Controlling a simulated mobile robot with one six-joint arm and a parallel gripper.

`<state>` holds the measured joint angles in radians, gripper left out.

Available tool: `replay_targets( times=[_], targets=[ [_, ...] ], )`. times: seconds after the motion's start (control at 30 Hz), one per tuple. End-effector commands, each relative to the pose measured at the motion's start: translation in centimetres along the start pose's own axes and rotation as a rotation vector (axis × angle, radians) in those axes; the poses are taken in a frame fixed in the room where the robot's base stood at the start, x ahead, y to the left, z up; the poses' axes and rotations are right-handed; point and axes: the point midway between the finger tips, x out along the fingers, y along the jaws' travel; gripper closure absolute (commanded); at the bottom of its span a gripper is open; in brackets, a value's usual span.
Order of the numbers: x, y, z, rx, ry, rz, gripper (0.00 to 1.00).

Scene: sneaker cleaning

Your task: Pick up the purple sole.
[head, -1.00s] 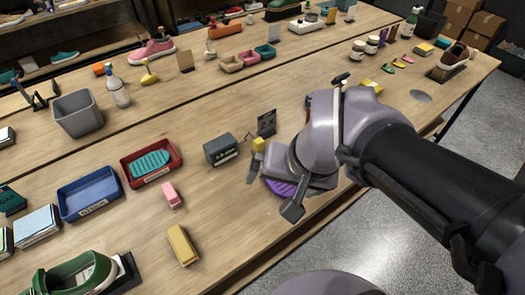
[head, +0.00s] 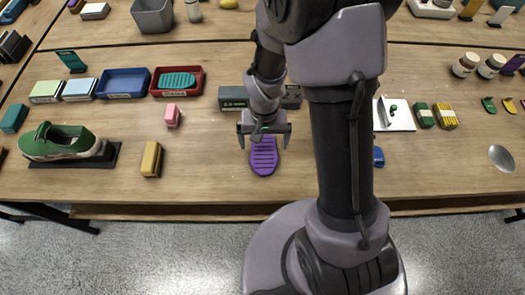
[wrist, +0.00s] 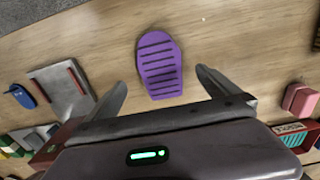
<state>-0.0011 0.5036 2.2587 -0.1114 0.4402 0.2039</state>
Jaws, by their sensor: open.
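The purple sole (head: 263,157) lies flat on the wooden table near its front edge, with dark ridges across it. It also shows in the wrist view (wrist: 160,66), upper middle, ahead of and between my fingers. My gripper (head: 264,140) is open, its fingers spread wide above the back end of the sole. In the wrist view the open gripper (wrist: 160,88) has nothing between its fingertips but the sole's near end below. The gap in height between fingers and sole is hard to tell.
A pink block (head: 172,116) and a yellow block (head: 151,158) lie to the left. A dark grey box (head: 233,97) stands behind my gripper. A small blue object (head: 378,157) and a white tray (head: 396,114) are to the right. The table's front edge is close to the sole.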

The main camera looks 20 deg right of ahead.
Motion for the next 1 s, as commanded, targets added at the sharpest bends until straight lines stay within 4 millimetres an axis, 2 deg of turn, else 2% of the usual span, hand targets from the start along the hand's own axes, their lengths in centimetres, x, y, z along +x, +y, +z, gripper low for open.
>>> replay_targets(
  times=[0.03,0.17,0.4,0.67,1.0],
  targets=[
    [1.2,0.0,0.0,0.0,-0.002,0.0,0.0],
    [2.5,0.0,-0.1,0.0,0.0,0.0,0.0],
    [7.0,-0.1,-0.8,0.001,0.0,0.0,0.0],
    [7.3,-0.2,-0.9,0.0,0.003,-0.001,0.0],
    [7.3,-0.2,-0.9,0.0,0.003,-0.001,0.65]
  ],
)
